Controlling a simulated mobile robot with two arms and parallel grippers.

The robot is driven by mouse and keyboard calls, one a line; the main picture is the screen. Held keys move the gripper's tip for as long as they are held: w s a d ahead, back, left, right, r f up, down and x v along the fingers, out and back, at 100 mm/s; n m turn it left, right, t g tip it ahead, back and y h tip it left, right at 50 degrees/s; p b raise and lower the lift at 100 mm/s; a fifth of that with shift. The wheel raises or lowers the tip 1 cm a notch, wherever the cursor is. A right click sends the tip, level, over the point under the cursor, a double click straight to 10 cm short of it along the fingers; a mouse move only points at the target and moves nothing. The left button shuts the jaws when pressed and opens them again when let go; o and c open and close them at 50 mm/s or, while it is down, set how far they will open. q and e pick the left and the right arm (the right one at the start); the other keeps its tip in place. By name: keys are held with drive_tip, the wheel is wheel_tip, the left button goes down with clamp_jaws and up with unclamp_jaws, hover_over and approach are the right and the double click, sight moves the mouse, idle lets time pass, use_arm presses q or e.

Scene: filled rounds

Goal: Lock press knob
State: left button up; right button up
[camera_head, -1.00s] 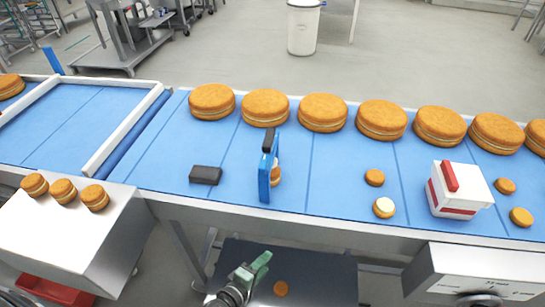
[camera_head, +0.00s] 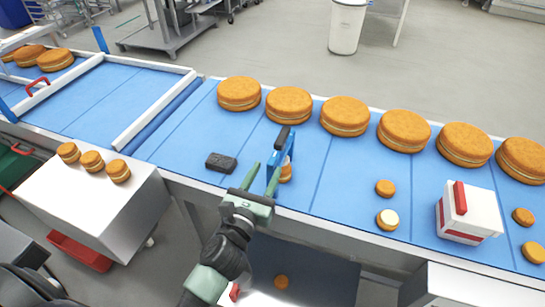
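A blue upright device (camera_head: 287,157) stands on the blue conveyor belt, with a black knob-like piece (camera_head: 283,134) at its top. I take this as the press; whether it is locked cannot be told. My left gripper (camera_head: 265,168) is open, with green fingers pointing up at the device's front. One finger overlaps the device in the head view; I cannot tell whether they touch. Nothing shows between the fingers. My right gripper is not in view.
A dark block (camera_head: 221,162) lies left of the device. A row of large cakes (camera_head: 345,115) lines the belt's far side. A metal cabinet (camera_head: 85,205) stands front left.

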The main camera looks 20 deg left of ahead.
sight(272, 159)
use_arm(q)
drive_tip(key=w+p, duration=0.1)
drive_tip(key=w, duration=0.4)
drive_tip(key=shift+w+d, duration=0.1)
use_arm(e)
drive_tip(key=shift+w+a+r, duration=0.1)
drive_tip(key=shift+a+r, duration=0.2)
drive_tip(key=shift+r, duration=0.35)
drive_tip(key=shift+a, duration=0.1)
use_arm(q)
clamp_jaws()
drive_tip(key=shift+r+h+p, duration=0.15)
drive_tip(key=shift+h+p, duration=0.15)
drive_tip(key=shift+p, duration=0.15)
drive_tip(key=shift+r+m+h+p, duration=0.15)
drive_tip(key=shift+m+h+p, duration=0.85)
drive_tip(key=shift+h, duration=0.1)
drive_tip(key=shift+a+f+m+g+h+p, duration=0.15)
drive_tip(key=shift+m+g+h, duration=0.1)
drive_tip(key=shift+m+h, duration=0.25)
drive_tip(key=shift+a+f+m+g+h+p, duration=0.15)
drive_tip(key=shift+m+g+h, duration=0.15)
drive_tip(key=shift+h, duration=0.4)
drive_tip(key=shift+d+m+g+h, duration=0.2)
drive_tip(key=shift+m+h, duration=0.3)
drive_tip(key=shift+h, duration=0.4)
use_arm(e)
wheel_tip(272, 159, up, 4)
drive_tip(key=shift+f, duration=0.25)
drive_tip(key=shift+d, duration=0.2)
